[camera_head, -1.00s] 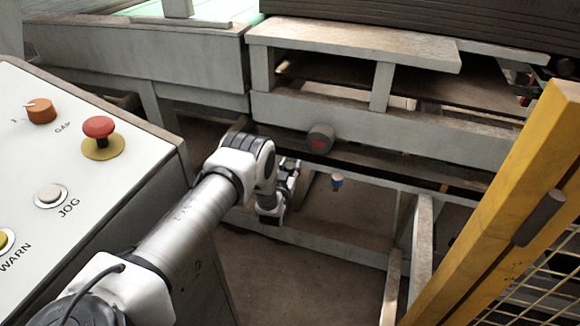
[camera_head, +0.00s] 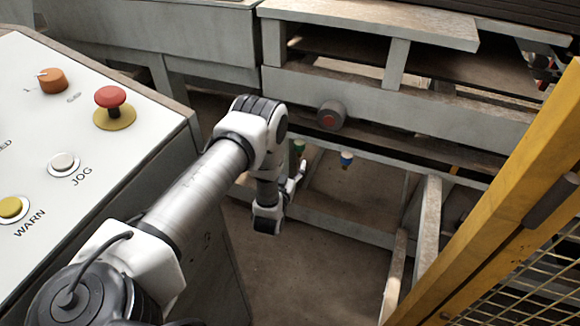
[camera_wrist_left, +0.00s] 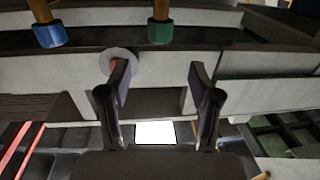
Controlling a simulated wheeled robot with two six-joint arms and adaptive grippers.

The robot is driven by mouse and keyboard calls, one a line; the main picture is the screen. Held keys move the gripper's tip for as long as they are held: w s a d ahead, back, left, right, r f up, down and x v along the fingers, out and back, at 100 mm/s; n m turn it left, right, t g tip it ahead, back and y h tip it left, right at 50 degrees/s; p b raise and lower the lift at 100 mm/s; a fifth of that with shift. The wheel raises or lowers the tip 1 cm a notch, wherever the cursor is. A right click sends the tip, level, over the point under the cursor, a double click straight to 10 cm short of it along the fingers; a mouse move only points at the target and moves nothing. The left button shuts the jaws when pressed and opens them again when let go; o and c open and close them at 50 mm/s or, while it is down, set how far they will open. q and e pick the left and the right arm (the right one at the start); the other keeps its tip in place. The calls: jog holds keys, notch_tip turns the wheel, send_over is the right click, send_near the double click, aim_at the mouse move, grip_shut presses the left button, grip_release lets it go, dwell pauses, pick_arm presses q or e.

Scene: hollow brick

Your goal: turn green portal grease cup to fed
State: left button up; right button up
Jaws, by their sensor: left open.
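The green grease cup (camera_head: 299,147) hangs under the grey beam of the frame, just above my left gripper (camera_head: 298,178) in the head view. In the left wrist view the green cup (camera_wrist_left: 160,32) hangs from a brass-coloured stem near the top middle. There my left gripper (camera_wrist_left: 159,72) has its two fingers spread wide, with nothing between them. The cup appears above the gap between the fingertips, apart from them. Its turn position cannot be told. My right gripper is not in view.
A blue cup (camera_head: 346,159) hangs to the right of the green one; it also shows in the left wrist view (camera_wrist_left: 50,35). A round grey knob (camera_head: 331,115) with a red centre sits above. A control panel (camera_head: 135,150) stands left, a yellow post (camera_head: 510,195) right.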

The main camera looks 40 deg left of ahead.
pick_arm(q)
jog(key=shift+s+d, duration=0.15)
jog(key=shift+s, duration=0.35)
jog(key=n+g+p, duration=0.4)
jog(key=n+g, duration=0.1)
jog(key=g, duration=0.5)
send_near(300, 142)
jog(key=x, duration=1)
jog(key=shift+f+b, duration=0.15)
jog(key=shift+b, duration=0.15)
jog(key=c, duration=1.1)
